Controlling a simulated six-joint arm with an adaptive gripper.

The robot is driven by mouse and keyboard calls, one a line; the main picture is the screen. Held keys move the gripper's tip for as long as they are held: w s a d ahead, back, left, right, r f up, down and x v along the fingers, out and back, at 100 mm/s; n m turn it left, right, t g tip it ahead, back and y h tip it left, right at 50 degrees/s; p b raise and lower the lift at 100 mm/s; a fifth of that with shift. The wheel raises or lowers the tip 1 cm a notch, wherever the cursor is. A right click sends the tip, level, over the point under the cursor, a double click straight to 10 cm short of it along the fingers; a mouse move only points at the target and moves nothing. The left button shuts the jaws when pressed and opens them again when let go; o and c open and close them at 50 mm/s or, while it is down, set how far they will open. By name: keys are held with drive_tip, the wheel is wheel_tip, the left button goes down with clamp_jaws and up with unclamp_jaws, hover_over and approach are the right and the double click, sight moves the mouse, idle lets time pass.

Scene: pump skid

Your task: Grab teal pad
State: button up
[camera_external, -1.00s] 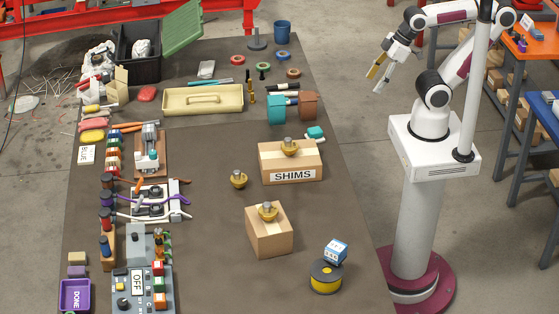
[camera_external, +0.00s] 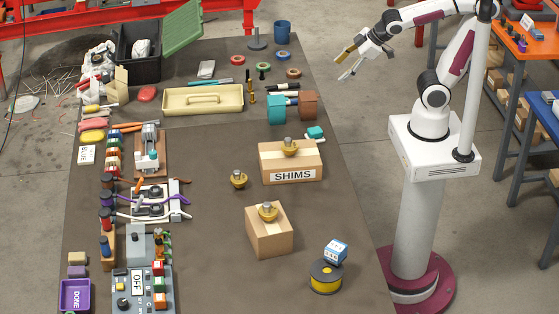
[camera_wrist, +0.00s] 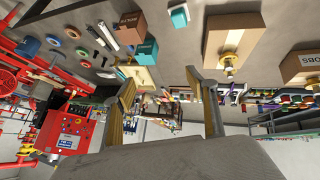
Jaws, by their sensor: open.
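A small teal pad (camera_external: 315,132) lies on the dark table just behind the right end of the SHIMS box, close to the brown bin. It also shows near the top edge of the wrist view (camera_wrist: 179,17). My gripper (camera_external: 346,64) is open and empty, raised to the right of the table's far end and well away from the pad. In the wrist view its two fingers (camera_wrist: 162,80) are spread, with nothing between them.
The SHIMS box (camera_external: 290,163) carries a brass knob. A teal bin (camera_external: 276,110) and a brown bin (camera_external: 308,106) stand behind the pad. A second carton (camera_external: 268,232) stands nearer the front. The table's right side holds bare strips.

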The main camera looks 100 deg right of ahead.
drive_tip(key=w+d+f+n+t, duration=0.2)
drive_tip(key=w+d+f+n, duration=0.2)
drive_tip(key=w+d+f, duration=0.65)
drive_tip(key=s+a+f+n+y, duration=0.1)
drive_tip(key=a+f+y, duration=0.1)
drive_tip(key=f+y, duration=0.1)
drive_tip(key=s+a+f+n+t+y, duration=0.1)
drive_tip(key=a+f+y, duration=0.1)
drive_tip(key=f+y, duration=0.2)
drive_tip(key=s+a+f+n+y, duration=0.1)
drive_tip(key=a+f+y, duration=0.1)
drive_tip(key=f+y, duration=0.1)
drive_tip(key=shift+s+a+f+t+y, duration=0.25)
drive_tip(key=shift+f+t+y, duration=0.15)
drive_tip(key=shift+y, duration=0.1)
drive_tip(key=shift+s+a+f+y, duration=0.2)
drive_tip(key=shift+s+y, duration=0.3)
drive_tip(key=shift+s+f+t+y, duration=0.3)
drive_tip(key=shift+s+f+t, duration=0.2)
drive_tip(key=shift+s+t, duration=0.1)
drive_tip(key=shift+s+d+f+t, duration=0.2)
drive_tip(key=shift+s+f+t, duration=0.35)
drive_tip(key=shift+f, duration=0.25)
drive_tip(key=shift+s+d+f+t, duration=0.2)
drive_tip(key=shift+s+f+t, duration=0.2)
drive_tip(key=shift+f+t, duration=0.35)
